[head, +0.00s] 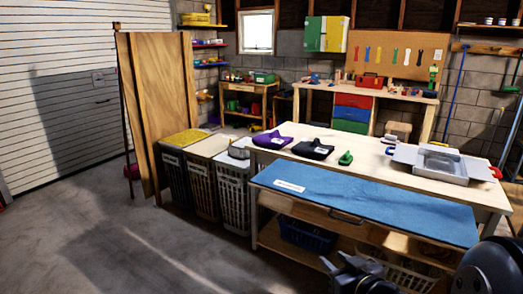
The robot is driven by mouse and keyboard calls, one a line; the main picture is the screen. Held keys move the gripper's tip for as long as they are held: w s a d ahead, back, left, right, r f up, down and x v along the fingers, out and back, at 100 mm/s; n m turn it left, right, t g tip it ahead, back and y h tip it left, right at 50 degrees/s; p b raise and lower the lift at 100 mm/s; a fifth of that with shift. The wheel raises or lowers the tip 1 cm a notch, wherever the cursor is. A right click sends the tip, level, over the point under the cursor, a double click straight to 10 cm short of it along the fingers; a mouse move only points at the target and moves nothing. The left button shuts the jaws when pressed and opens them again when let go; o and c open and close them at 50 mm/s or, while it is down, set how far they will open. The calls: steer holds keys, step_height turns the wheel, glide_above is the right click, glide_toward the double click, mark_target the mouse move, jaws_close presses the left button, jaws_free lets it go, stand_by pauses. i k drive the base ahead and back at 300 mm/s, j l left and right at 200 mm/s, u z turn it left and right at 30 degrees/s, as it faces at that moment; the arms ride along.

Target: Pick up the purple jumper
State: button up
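The purple jumper (271,140) lies folded in a small heap at the back left of the wooden table (372,164). It has a small pale patch on its front. Part of my gripper (345,266) shows dark at the bottom edge, low in front of the table and well apart from the jumper.
A black folded garment (312,149) lies right of the jumper, then a green item (346,158). A blue mat (366,203) covers the table's front.

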mark_target(270, 138)
steer(key=i+j+u, duration=0.15)
steer(key=i+u, duration=0.15)
steer(key=i, duration=0.35)
steer(key=i+u, duration=0.25)
steer(key=i, duration=0.4)
steer(key=i+l+u, duration=0.3)
steer(key=i, duration=0.35)
steer(key=i+j+z, duration=0.2)
steer(key=i+z, duration=0.2)
steer(key=i+j+z, duration=1)
steer(key=z, duration=0.25)
steer(key=i+j+z, duration=0.1)
steer(key=j+z, duration=0.35)
steer(key=i+j+z, duration=0.1)
steer(key=j+z, duration=0.3)
